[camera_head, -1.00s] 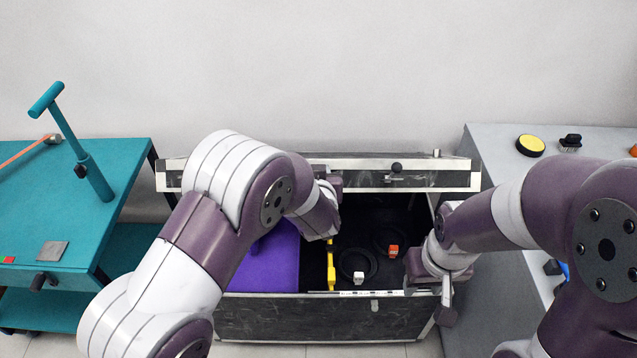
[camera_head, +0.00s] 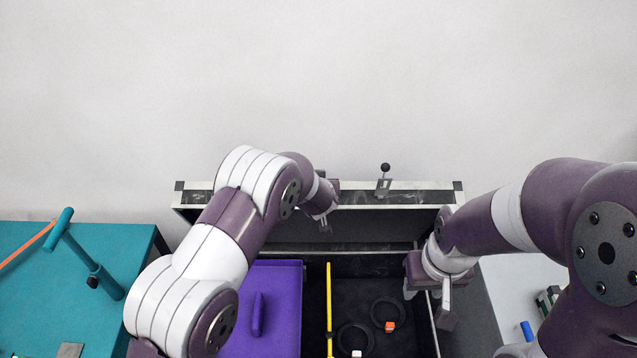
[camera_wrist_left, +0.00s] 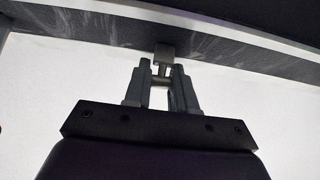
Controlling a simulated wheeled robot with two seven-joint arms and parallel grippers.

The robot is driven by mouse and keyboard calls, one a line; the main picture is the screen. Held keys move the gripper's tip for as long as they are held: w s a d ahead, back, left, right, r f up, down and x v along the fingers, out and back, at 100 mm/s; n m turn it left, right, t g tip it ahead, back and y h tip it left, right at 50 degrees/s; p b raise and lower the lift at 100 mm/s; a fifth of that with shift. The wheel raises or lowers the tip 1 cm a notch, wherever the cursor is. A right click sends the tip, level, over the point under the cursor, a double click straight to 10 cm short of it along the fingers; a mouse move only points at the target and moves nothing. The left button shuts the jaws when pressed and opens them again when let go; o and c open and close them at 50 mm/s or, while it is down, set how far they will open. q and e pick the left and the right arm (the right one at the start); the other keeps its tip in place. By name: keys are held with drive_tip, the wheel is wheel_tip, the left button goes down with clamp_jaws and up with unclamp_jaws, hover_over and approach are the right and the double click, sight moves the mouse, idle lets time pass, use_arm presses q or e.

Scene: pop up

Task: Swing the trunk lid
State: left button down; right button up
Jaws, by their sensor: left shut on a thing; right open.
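The trunk lid (camera_head: 420,196) stands raised at the back of the trunk, its pale-edged rim uppermost and its dark inner side partly in view. A latch with a dark ball knob (camera_head: 385,170) sticks up from the rim. My left gripper (camera_wrist_left: 163,75) is shut on a small grey fitting (camera_wrist_left: 164,50) at the lid's edge in the left wrist view; my arm partly hides this spot in the head view. The open trunk box (camera_head: 432,325) lies below. My right gripper (camera_head: 428,300) is open beside the trunk's right wall, apart from the lid.
Inside the trunk are a purple tray (camera_head: 285,325), a yellow divider (camera_head: 329,300) and black rings (camera_head: 384,309) with small orange and white pieces. A teal table (camera_head: 30,300) stands left, a grey table (camera_head: 505,290) right. A bare wall is behind.

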use_arm(q)
drive_tip(key=shift+w+r, duration=0.1)
drive_tip(key=shift+w, duration=0.35)
use_arm(e)
drive_tip(key=shift+w+r, duration=0.2)
drive_tip(key=shift+w, duration=0.15)
use_arm(q)
drive_tip(key=c, duration=1)
unclamp_jaws()
drive_tip(key=shift+c, duration=0.2)
drive_tip(key=shift+o, duration=0.6)
use_arm(e)
drive_tip(key=shift+w, duration=0.1)
use_arm(q)
drive_tip(key=b+v, duration=0.1)
drive_tip(key=v, duration=1.1)
drive_tip(key=shift+s, duration=0.25)
use_arm(e)
drive_tip(key=shift+f, duration=0.8)
use_arm(q)
drive_tip(key=shift+r, duration=0.1)
